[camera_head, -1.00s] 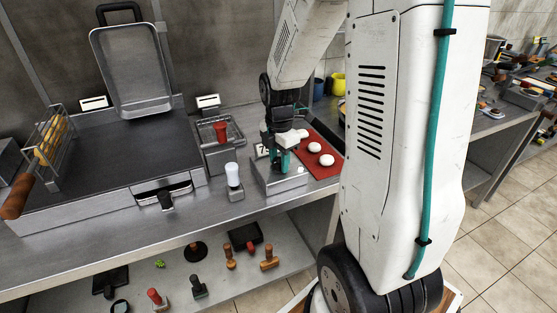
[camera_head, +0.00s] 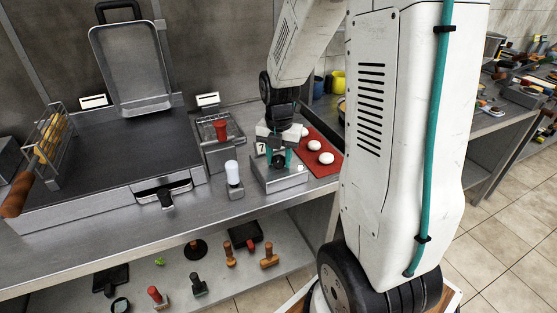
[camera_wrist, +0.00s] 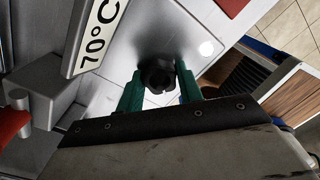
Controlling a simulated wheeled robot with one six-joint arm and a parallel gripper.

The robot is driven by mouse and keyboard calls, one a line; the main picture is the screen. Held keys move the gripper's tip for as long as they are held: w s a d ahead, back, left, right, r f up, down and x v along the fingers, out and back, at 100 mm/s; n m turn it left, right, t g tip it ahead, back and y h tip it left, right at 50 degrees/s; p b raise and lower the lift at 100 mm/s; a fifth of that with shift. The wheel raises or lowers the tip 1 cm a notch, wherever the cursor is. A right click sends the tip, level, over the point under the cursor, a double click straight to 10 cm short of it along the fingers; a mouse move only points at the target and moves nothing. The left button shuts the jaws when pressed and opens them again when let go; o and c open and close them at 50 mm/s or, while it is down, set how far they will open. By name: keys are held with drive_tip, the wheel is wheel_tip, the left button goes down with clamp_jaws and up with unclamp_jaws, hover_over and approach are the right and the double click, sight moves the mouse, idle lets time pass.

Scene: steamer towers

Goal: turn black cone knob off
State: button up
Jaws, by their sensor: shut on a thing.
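The black cone knob (camera_wrist: 157,74) sits on top of a low metal box (camera_head: 277,180) with a "70°C" sign (camera_wrist: 96,30). My gripper (camera_head: 278,157) reaches down over this box. Its two teal fingers stand on either side of the knob in the wrist view and are shut on it. In the head view the knob shows dark between the fingers, partly hidden by them. A small white round light (camera_wrist: 207,48) shows on the box beside the knob.
A white-topped lever (camera_head: 232,173) and a unit with a red knob (camera_head: 220,129) stand left of the box. A red mat (camera_head: 325,169) with white buns lies right of it. A large griddle (camera_head: 110,150) fills the left counter. Several stamp-like tools stand on the lower shelf.

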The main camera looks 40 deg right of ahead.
drive_tip(key=o, duration=1)
drive_tip(key=shift+f, duration=0.1)
drive_tip(key=m, duration=0.5)
drive_tip(key=shift+m, duration=0.5)
drive_tip(key=m, duration=0.6)
